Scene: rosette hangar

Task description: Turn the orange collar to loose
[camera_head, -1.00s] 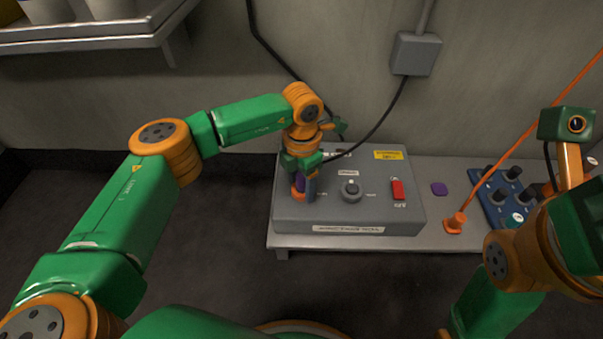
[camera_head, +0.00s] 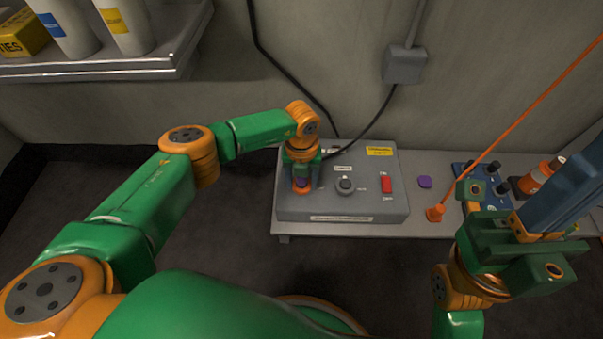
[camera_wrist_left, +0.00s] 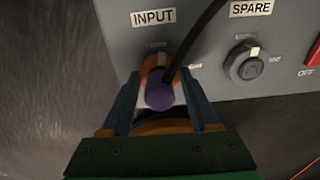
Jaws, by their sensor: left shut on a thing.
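The orange collar (camera_wrist_left: 151,66) sits on the front of the grey box (camera_wrist_left: 222,88), under the INPUT label, with a purple plug (camera_wrist_left: 160,94) and black cable at it. My left gripper (camera_wrist_left: 160,98) has one blue finger on each side of the collar and plug and is shut on the collar. In the head view the left gripper (camera_head: 302,178) hides much of the collar (camera_head: 303,190). My right gripper (camera_head: 562,195) is at the right, its blue fingers seen from the side; its opening is unclear.
A grey SPARE knob (camera_head: 345,186) and a red switch (camera_head: 386,184) are right of the collar on the box. A purple disc (camera_head: 425,182), an orange cone (camera_head: 434,213) with an orange line, and a blue knob panel (camera_head: 478,180) are farther right. A shelf (camera_head: 100,66) hangs upper left.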

